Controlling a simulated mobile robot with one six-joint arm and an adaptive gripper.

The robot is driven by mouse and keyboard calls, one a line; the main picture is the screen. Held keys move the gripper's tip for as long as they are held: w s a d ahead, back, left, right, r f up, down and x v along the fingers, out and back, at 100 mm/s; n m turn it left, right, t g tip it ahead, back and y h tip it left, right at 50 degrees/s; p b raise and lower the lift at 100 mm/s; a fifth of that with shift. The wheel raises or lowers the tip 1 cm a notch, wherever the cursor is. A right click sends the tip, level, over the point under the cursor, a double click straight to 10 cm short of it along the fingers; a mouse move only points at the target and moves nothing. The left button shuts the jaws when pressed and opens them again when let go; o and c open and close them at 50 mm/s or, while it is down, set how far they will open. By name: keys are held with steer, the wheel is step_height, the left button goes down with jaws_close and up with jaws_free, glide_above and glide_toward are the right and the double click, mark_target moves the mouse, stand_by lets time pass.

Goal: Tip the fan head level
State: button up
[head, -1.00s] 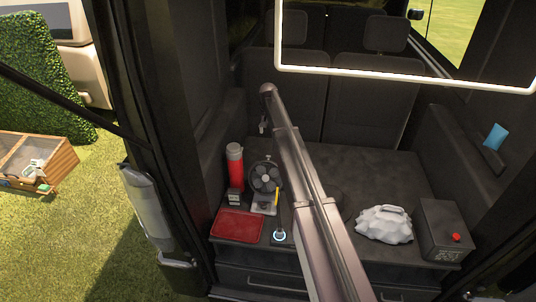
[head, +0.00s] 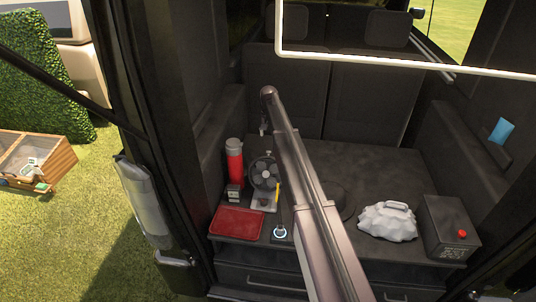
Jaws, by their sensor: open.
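My arm crosses the view from the lower right and ends above and behind the fan. A small metal part of my gripper (head: 263,128) hangs there, apart from the fan head and holding nothing that I can see. The rest of the gripper is hidden.
A red flask (head: 234,163) and a small dark box (head: 233,193) stand left of the fan. A red tray (head: 237,223) and a ringed item (head: 280,231) lie in front.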

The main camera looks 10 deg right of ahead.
steer(key=shift+f+b, duration=4.45)
steer(key=shift+f, duration=0.25)
steer(key=shift+c, duration=0.2)
